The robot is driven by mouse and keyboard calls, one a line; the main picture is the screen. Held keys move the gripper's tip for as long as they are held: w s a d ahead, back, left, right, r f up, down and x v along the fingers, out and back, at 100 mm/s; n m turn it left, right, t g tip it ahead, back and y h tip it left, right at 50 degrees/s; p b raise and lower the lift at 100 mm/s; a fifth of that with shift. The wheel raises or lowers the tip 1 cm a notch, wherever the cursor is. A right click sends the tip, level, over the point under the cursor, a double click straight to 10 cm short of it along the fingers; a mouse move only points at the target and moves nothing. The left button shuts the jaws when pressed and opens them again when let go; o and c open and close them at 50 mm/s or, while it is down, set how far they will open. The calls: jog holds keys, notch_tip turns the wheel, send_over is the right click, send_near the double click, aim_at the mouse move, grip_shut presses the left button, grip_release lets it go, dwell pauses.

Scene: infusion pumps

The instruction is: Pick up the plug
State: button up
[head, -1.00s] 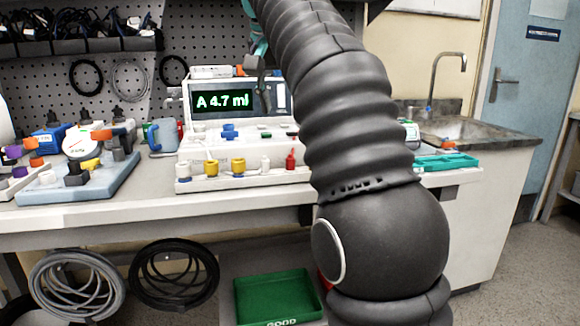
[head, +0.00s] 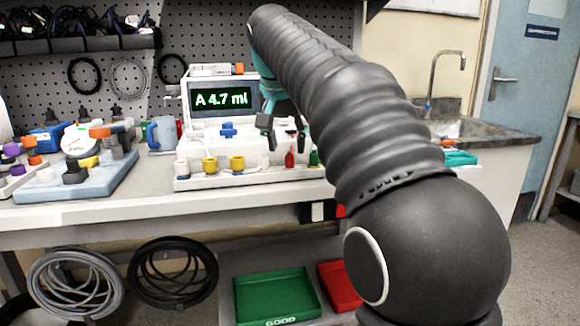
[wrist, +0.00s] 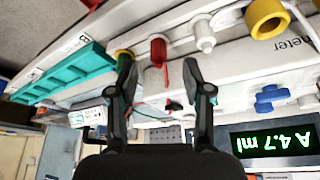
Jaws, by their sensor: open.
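The task's plug could be any of several small coloured plugs along the front of the white pump (head: 215,143); I cannot tell which. They include a red plug (head: 290,158), a white plug (head: 265,166), yellow plugs (head: 237,164) and a green one (head: 314,158). My gripper (head: 283,135) is open and empty, just above and behind the red plug. In the wrist view, which is upside down, the red plug (wrist: 158,51) shows between the fingertips of my gripper (wrist: 158,68), apart from them. The white plug (wrist: 204,38) shows beside the right finger.
A blue cross-shaped knob (head: 228,130) is on the pump, below the screen (head: 220,99) reading "A 4.7 ml". A teal tray (head: 460,158) lies to the right. A green tray (head: 277,294) and red tray (head: 340,287) are below the bench.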

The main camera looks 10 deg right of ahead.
aim_at(289, 156)
jog(key=shift+x, duration=1.8)
jog(key=shift+s+d, duration=0.1)
jog(key=c, duration=0.9)
jog(key=shift+c, duration=0.2)
jog(key=shift+r, duration=0.15)
